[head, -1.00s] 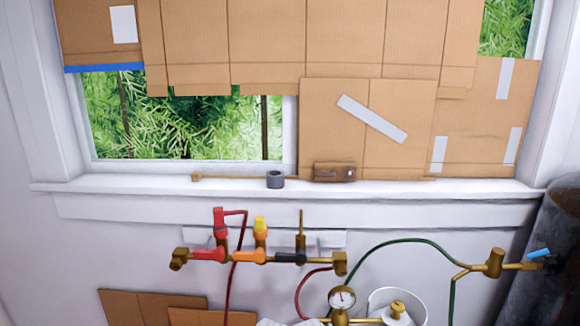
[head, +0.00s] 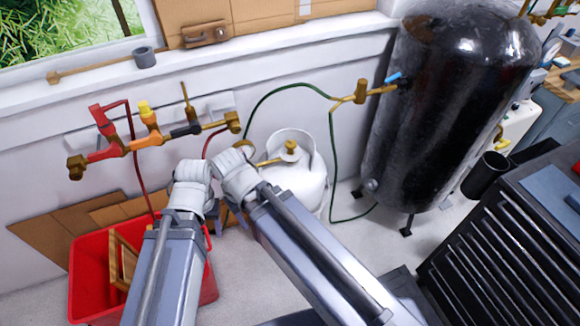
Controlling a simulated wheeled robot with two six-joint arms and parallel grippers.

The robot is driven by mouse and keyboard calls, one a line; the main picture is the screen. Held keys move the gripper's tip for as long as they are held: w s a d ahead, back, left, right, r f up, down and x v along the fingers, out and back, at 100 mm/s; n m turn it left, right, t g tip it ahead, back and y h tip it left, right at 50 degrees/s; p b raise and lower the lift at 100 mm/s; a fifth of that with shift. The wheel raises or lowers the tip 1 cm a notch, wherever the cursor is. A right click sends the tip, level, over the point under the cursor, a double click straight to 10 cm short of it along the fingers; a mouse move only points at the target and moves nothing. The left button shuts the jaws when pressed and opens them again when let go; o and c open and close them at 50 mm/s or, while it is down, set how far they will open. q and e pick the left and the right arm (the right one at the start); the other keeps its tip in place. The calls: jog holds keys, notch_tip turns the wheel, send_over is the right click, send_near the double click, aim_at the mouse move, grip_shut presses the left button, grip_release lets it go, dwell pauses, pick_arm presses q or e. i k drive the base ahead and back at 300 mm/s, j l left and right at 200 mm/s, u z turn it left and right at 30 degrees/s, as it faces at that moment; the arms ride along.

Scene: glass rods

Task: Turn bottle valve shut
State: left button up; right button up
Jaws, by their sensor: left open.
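The white gas bottle (head: 310,188) stands on the floor against the wall, partly behind my arm. Its brass valve (head: 290,149) shows on top inside the white collar. The brass fitting left of the valve is partly covered by my white arm joints. My left gripper (head: 222,215) is open and low, left of the bottle, mostly hidden among my grey arm links. Its fingertips are hard to make out, and it appears apart from the valve. I cannot make out my right gripper.
A red bin (head: 88,272) stands at the lower left. A green hose (head: 333,165) runs right of the bottle. A black tank (head: 445,110) and dark drawer cabinet (head: 505,235) fill the right.

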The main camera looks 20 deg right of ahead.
aim_at(290, 144)
jog(key=z, duration=0.75)
